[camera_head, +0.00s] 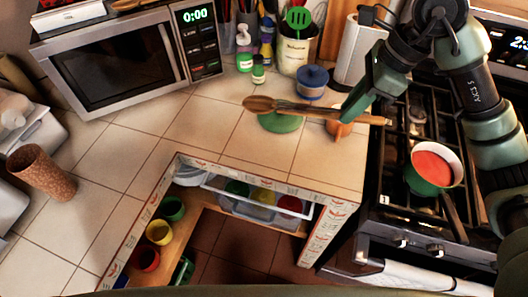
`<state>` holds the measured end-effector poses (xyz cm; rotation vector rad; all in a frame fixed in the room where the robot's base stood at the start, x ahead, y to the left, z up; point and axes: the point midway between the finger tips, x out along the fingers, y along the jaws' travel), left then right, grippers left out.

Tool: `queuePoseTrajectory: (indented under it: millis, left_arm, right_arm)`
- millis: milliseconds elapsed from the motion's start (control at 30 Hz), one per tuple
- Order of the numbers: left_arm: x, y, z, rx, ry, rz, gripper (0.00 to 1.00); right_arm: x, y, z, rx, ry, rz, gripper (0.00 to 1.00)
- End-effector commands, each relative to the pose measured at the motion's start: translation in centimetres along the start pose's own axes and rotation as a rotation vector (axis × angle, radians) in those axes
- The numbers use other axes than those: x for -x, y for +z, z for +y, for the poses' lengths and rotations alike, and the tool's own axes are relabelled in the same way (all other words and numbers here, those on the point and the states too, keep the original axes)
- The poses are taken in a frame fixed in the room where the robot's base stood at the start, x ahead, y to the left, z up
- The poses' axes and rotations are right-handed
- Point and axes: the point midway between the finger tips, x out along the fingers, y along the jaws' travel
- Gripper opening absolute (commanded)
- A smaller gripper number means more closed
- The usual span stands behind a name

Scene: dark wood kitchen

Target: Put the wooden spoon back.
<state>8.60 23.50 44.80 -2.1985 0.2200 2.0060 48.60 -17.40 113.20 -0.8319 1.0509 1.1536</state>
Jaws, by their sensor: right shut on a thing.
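The wooden spoon (262,104) is held nearly level above the tiled counter, its bowl to the left and its handle end reaching right to the stove's edge. My right gripper (348,112) is shut on its handle and partly hides it. A cream utensil crock (292,57) with a green slotted turner (297,19) in it stands at the back of the counter, behind the spoon. My left gripper is not in view.
A green round item (280,124) lies below the spoon. A microwave (120,62) is at left. A pan with red contents (434,167) sits on the stove.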

Motion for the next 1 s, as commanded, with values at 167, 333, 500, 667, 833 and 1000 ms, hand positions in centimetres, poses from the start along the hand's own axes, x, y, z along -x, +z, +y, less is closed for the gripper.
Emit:
queuePoseTrajectory:
  millis: [167,333,500,667,833,1000]
  left_arm:
    - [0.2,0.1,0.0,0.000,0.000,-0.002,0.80]
    - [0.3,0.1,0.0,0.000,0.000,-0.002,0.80]
    - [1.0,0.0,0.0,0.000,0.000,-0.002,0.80]
    - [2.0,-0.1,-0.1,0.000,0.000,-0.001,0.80]
    - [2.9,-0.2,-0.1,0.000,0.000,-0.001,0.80]
    - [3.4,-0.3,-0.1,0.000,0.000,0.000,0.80]
  right_arm:
    - [-0.2,-0.3,0.2,-0.075,-0.027,-0.039,0.00]
    - [-0.5,-0.5,0.3,-0.084,-0.030,-0.043,0.00]
    - [-3.4,-1.4,0.5,-0.085,-0.023,-0.040,0.00]
    - [-7.5,-2.8,0.4,-0.086,-0.023,-0.041,0.00]
    - [-11.6,-4.2,0.5,-0.085,-0.023,-0.040,0.00]
    - [-14.4,-5.0,0.3,-0.082,-0.028,-0.042,0.00]
